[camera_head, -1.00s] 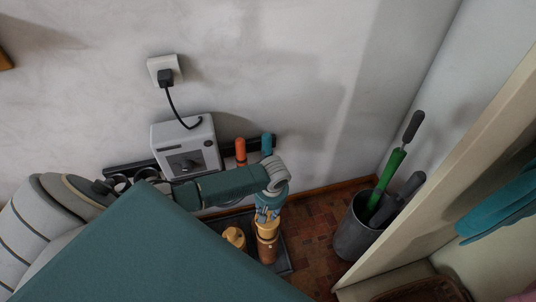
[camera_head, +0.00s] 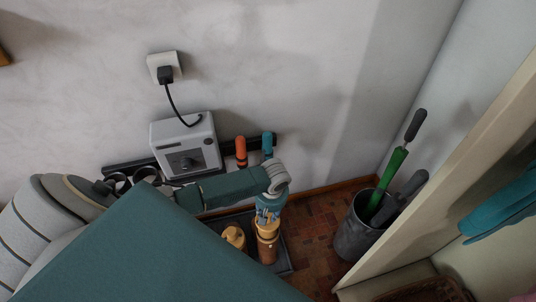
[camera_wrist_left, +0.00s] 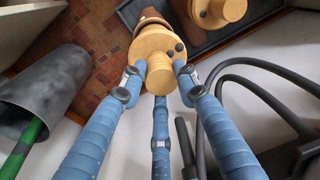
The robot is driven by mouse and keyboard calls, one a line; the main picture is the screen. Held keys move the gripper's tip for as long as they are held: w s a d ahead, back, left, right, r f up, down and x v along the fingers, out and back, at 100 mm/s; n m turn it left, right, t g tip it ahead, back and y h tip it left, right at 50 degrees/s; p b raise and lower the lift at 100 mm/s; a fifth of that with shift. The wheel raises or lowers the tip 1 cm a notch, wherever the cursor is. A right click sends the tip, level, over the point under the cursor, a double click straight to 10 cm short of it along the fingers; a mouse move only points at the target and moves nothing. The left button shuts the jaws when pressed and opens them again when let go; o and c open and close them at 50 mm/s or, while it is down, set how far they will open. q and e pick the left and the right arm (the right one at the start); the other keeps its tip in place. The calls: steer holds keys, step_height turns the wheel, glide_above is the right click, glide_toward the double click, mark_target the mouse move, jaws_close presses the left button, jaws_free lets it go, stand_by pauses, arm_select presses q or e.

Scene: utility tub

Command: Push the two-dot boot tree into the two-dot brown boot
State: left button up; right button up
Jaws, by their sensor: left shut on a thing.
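The two-dot boot tree (camera_wrist_left: 150,46) is pale wood with a round knob, and two dark dots show on its disc in the wrist view. It also shows in the head view (camera_head: 266,229). My left gripper (camera_head: 268,208) is shut on its knob from above, with blue fingers around the knob in the wrist view (camera_wrist_left: 160,84). The brown boot (camera_head: 267,252) is directly under the tree, mostly covered by it; its brown edge shows in the wrist view (camera_wrist_left: 150,17). How deep the tree sits and the boot's own dots are hidden. My right gripper is in neither view.
A grey bin (camera_head: 357,229) with green and black-handled tools stands right. A grey box (camera_head: 186,145) and orange and teal handles are by the wall. Brick-patterned floor lies between tray and bin.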

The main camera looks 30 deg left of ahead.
mark_target(268, 227)
arm_select(q)
steer(key=shift+w+f, duration=0.1)
steer(key=shift+f, duration=0.25)
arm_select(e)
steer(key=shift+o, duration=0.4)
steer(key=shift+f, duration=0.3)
arm_select(q)
steer(key=shift+f, duration=0.15)
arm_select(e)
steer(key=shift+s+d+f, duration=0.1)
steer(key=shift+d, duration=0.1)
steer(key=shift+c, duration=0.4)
arm_select(q)
steer(key=shift+f+b, duration=0.15)
steer(key=shift+b, duration=0.2)
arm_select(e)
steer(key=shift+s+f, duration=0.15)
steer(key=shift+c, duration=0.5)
arm_select(q)
steer(key=shift+f+b, duration=0.55)
steer(key=shift+f, duration=0.4)
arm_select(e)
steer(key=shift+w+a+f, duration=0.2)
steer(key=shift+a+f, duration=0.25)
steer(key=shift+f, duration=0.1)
